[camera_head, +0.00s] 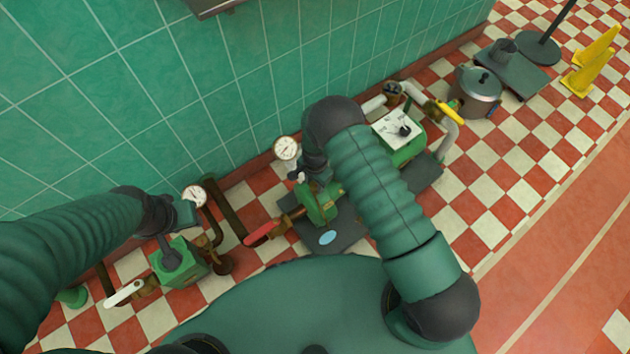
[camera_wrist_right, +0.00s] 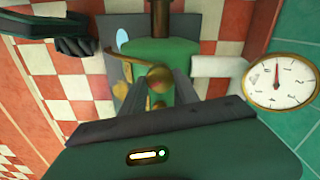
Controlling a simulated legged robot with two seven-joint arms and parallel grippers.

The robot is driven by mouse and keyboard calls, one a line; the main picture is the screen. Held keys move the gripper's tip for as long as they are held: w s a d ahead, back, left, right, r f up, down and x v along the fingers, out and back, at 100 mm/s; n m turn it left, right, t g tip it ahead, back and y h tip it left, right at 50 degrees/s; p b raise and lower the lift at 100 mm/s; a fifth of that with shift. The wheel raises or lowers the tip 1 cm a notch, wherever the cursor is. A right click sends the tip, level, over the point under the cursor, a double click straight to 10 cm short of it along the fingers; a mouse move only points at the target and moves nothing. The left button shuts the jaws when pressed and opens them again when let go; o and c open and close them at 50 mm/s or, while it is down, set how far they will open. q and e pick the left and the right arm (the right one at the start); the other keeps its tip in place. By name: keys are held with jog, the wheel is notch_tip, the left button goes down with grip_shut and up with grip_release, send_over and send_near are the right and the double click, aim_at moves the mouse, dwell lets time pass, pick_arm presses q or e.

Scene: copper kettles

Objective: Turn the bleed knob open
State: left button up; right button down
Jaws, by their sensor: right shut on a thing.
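My right gripper (camera_head: 314,182) reaches down to a green pump-like fitting (camera_head: 322,208) on a dark base plate by the tiled wall. In the right wrist view the gripper's fingers (camera_wrist_right: 160,88) are shut on a round brass knob (camera_wrist_right: 158,78), which sits against the green body (camera_wrist_right: 176,58). The fingers and the gripper's body hide part of the knob, and its turn angle cannot be told. My left gripper (camera_head: 168,240) is over a green box-shaped fitting (camera_head: 180,264) at the left; its fingers are too unclear to judge.
A white-faced gauge (camera_head: 287,148) stands close to my right gripper, and another gauge (camera_head: 194,196) is near my left one. A red lever (camera_head: 262,232) and a white lever (camera_head: 124,293) stick out. A pot (camera_head: 478,92) and yellow floor signs (camera_head: 592,66) stand farther right.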

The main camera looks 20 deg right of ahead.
jog(key=n+p, duration=0.1)
jog(key=n, duration=0.5)
jog(key=shift+n, duration=0.3)
jog(key=n+p, duration=0.1)
jog(key=n, duration=0.4)
jog(key=shift+w+n, duration=0.1)
jog(key=shift+n, duration=0.2)
jog(key=c, duration=0.9)
grip_release()
notch_tip(320, 180, up, 17)
jog(key=p, duration=0.6)
